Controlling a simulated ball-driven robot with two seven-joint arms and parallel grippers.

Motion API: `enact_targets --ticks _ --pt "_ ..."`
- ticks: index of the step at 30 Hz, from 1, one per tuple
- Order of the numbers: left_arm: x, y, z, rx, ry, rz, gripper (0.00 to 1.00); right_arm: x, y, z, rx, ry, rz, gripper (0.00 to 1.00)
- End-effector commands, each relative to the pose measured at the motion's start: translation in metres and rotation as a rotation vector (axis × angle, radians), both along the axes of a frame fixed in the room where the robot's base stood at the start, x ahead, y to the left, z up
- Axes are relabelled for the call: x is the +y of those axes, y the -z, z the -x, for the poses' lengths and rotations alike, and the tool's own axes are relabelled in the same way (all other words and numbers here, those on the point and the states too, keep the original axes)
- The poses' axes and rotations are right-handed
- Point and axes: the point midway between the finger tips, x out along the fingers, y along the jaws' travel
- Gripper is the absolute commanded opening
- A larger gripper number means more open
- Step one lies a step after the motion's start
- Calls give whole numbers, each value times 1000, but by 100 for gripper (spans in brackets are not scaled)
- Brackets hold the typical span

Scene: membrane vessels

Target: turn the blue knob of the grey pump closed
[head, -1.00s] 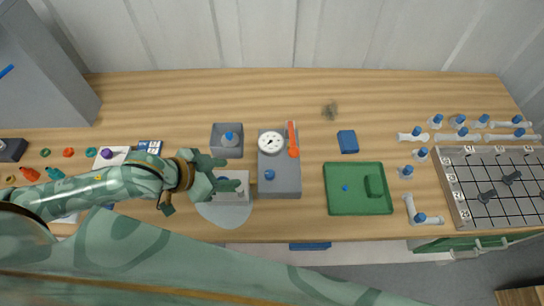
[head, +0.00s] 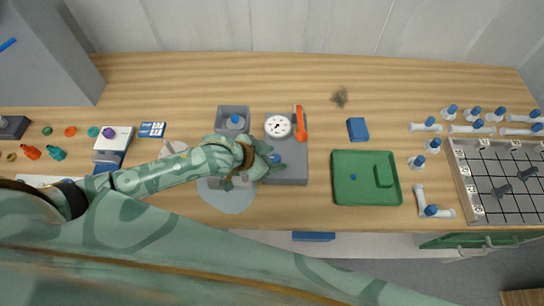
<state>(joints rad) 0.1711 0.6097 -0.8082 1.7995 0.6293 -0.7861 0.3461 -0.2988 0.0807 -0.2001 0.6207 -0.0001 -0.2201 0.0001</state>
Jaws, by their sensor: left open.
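The grey pump (head: 290,174) is a box on the wooden bench, near the middle of the head view. It carries a round white gauge (head: 278,126) and an orange-red lever (head: 300,122) on its far part. Its blue knob (head: 275,158) shows only in part, at the fingertips of my left gripper (head: 268,159). The left gripper is open, with its fingers over the pump's left near side at the knob. I cannot tell whether the fingers touch the knob. My right gripper is not in view.
A grey open box (head: 234,119) with a blue-topped part stands behind the left gripper. A green tray (head: 364,177) lies right of the pump, and a blue block (head: 357,129) lies behind it. White pipe pieces and a gridded board (head: 503,187) fill the right side.

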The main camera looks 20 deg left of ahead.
Motion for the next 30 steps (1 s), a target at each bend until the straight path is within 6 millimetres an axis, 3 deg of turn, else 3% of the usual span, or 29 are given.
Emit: enact_targets --ticks 7,12,22,30 --pt "0 0 0 0 0 0 46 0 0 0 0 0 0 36" --pt "0 0 0 0 0 0 4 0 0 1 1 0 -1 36" --pt "1 0 -1 -2 31 0 4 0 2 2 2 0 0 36" --pt "3 1 -4 -2 181 -1 4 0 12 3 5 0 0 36"
